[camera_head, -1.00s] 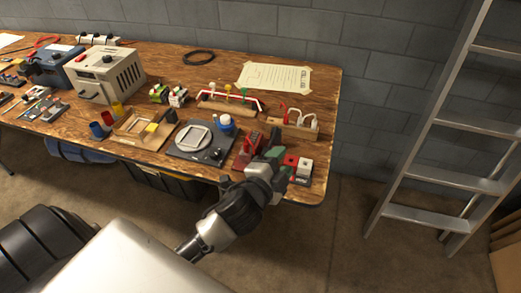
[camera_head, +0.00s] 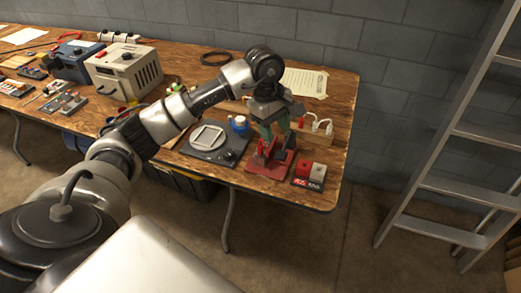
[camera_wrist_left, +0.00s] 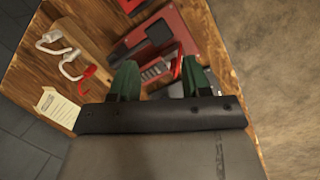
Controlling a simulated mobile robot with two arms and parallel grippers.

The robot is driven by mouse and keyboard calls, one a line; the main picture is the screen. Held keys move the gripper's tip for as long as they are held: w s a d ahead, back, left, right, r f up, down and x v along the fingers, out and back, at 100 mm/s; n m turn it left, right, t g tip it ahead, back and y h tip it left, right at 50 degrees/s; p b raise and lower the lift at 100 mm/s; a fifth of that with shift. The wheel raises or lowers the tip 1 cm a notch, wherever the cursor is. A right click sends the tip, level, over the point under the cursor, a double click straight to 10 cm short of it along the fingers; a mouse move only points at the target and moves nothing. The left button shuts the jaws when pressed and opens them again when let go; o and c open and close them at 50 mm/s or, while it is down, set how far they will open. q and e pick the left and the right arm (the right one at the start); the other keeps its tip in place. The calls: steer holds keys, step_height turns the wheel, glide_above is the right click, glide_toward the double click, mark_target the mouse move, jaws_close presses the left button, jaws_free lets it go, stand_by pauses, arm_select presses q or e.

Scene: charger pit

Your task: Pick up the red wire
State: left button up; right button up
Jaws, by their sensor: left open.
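A small red wire (camera_head: 301,122) loops up from the wooden block (camera_head: 333,134) at the right end of the bench, beside two white wires (camera_head: 319,124). In the left wrist view the red hooked wire (camera_wrist_left: 89,78) lies left of my fingers, with the white wires (camera_wrist_left: 60,53) beyond it. My left gripper (camera_head: 275,131) points down with green fingertips, over the red stand's back part, left of the red wire. In the left wrist view its fingers (camera_wrist_left: 160,80) are apart, with nothing clearly held between them. My right gripper is out of view.
A metal ladder (camera_head: 455,160) stands right of the bench.

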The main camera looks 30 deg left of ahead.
arm_select(q)
steer(key=r+y, duration=0.1)
steer(key=y, duration=0.1)
glide_above(260, 145)
steer(key=shift+g, duration=0.3)
steer(key=f, duration=0.4)
steer(key=shift+s+f, duration=0.15)
steer(key=shift+s, duration=0.05)
steer(key=shift+w+f, duration=0.2)
steer(key=shift+f, duration=2.7)
jaws_close()
